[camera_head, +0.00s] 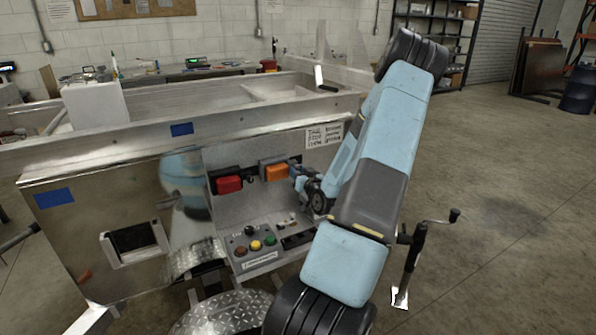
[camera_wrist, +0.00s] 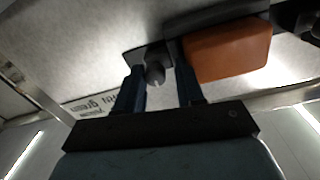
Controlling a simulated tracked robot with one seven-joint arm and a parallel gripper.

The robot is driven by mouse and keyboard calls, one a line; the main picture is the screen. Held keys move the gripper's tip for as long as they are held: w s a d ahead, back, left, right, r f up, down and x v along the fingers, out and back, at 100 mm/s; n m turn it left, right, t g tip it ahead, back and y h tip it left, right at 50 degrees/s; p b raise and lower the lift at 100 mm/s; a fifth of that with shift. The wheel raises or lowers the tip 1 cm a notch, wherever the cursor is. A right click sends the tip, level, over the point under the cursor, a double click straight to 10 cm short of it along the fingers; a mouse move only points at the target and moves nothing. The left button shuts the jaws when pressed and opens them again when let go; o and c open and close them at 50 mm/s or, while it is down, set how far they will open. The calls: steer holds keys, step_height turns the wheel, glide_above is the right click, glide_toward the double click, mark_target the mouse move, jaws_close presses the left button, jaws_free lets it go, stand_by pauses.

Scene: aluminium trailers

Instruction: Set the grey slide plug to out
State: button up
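The grey slide plug (camera_wrist: 155,74) shows in the wrist view as a small rounded grey knob in front of a dark grey mount. My gripper (camera_wrist: 160,78) has one dark finger on each side of it, with small visible gaps, so it looks open around the plug. I cannot tell how far the plug is slid. In the head view my gripper (camera_head: 300,177) is at the metal panel, just right of the orange block (camera_head: 274,170). The plug is hidden there behind my arm and gripper.
The orange block (camera_wrist: 228,48) is close beside my right finger in the wrist view. A red block (camera_head: 229,184) is further left on the panel. Below is a control box (camera_head: 254,243) with coloured buttons. A crank handle (camera_head: 412,262) stands to the right.

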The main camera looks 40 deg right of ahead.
steer(key=shift+d, duration=0.2)
steer(key=shift+c, duration=0.2)
steer(key=shift+s+d, duration=0.1)
steer(key=shift+s, duration=0.1)
jaws_close()
